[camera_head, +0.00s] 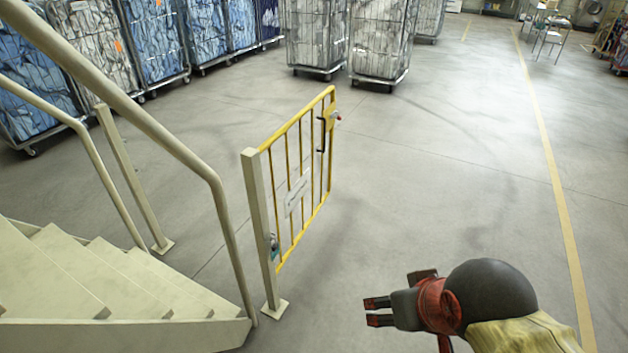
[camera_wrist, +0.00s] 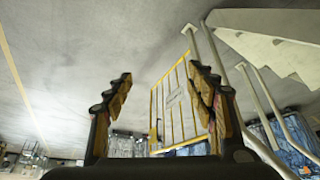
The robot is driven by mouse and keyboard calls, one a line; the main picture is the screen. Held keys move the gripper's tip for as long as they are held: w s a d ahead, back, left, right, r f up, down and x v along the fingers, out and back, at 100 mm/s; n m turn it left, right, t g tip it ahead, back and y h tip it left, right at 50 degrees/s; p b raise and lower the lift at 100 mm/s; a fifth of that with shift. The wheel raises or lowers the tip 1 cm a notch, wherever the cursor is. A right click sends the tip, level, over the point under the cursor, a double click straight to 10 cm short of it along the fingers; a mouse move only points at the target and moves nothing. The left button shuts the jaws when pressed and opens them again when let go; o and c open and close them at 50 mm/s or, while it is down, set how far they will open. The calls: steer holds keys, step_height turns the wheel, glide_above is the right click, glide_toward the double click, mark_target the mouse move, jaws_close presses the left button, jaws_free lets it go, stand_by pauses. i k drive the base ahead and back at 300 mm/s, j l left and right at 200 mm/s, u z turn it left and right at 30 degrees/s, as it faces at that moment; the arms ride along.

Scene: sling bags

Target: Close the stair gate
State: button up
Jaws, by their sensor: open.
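The yellow barred stair gate (camera_head: 298,175) hangs on a cream post (camera_head: 261,230) at the foot of the cream stairs (camera_head: 95,285). It stands swung out from the stairs, away from the other post (camera_head: 133,178). A dark handle and latch (camera_head: 324,130) are at its free end, and a small plate is on its bars. My gripper (camera_head: 378,312) is at the lower right of the head view, open and empty, apart from the gate. In the wrist view the gate (camera_wrist: 172,105) shows between and beyond my open fingers (camera_wrist: 162,88).
Cream handrails (camera_head: 150,120) run along the stairs. Several wheeled cage trolleys (camera_head: 380,40) with bagged laundry stand at the back and left. A yellow line (camera_head: 553,170) runs along the floor at right. The floor around the gate is clear.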

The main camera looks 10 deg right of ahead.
mark_target(294, 195)
steer(key=i+j, duration=0.1)
steer(key=j, duration=0.75)
steer(key=i+l+u, duration=0.2)
steer(key=u, duration=0.15)
steer(key=i+l+u, duration=0.4)
steer(key=i+l, duration=0.25)
steer(key=i+l+u, duration=0.1)
steer(key=i+l, duration=0.15)
steer(key=l, duration=0.15)
steer(key=i+l, duration=0.25)
steer(key=l, duration=0.15)
steer(key=i+l, duration=0.2)
steer(key=l, duration=0.15)
steer(key=i+l+u, duration=0.1)
steer(key=i+l, duration=0.35)
steer(key=l, duration=0.25)
steer(key=i+l+u, duration=0.1)
steer(key=i+l, duration=0.15)
steer(key=l, duration=0.15)
steer(key=i+l, duration=0.2)
steer(key=l, duration=0.15)
